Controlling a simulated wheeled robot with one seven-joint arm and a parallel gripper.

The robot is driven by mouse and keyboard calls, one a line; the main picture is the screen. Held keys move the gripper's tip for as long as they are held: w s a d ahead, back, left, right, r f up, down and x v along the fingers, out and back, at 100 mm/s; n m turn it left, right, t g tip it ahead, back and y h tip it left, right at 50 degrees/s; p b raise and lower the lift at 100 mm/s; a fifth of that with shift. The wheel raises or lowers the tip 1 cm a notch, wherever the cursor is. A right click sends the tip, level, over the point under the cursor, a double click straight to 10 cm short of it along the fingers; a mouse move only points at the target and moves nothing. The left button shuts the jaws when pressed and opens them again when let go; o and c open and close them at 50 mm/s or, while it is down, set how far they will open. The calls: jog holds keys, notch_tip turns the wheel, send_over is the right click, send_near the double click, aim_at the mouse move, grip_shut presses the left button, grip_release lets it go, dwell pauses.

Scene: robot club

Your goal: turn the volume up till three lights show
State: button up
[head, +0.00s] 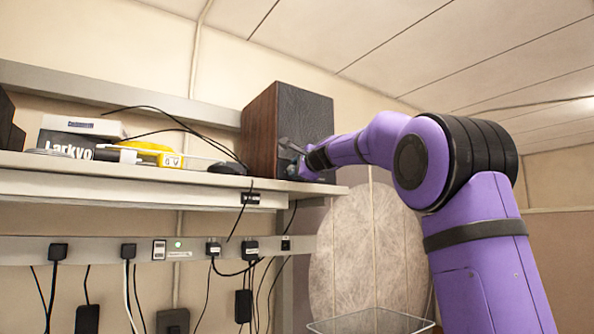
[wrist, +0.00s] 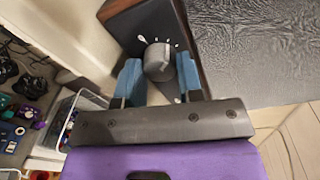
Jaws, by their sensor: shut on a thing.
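The speaker (head: 304,115) is a box with wooden sides and a dark textured front, upright at the right end of the shelf. In the wrist view its front panel (wrist: 119,22) carries a round grey volume knob (wrist: 157,62). Small white marks sit around the knob's upper side; I cannot tell which are lit. My gripper (wrist: 159,74) has its blue fingers on both sides of the knob, shut on it. In the head view my gripper (head: 298,165) is at the speaker's lower front, and the knob is hidden there.
Left of the speaker, the shelf (head: 110,170) holds a white box (head: 70,140), a yellow meter (head: 155,152) and loose black cables. A power strip (head: 140,250) with plugs runs below. A wire basket (head: 370,322) stands low, under my arm.

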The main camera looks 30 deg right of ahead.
jog(key=shift+f+m, duration=0.1)
jog(key=shift+m, duration=1.5)
jog(key=shift+y, duration=0.3)
jog(key=o, duration=0.7)
jog(key=shift+c, duration=0.2)
jog(key=shift+s, duration=0.1)
jog(key=s, duration=1)
jog(key=shift+s+d+r, duration=0.2)
jog(key=shift+s+r, duration=0.1)
jog(key=shift+r, duration=0.1)
jog(key=shift+a, duration=0.1)
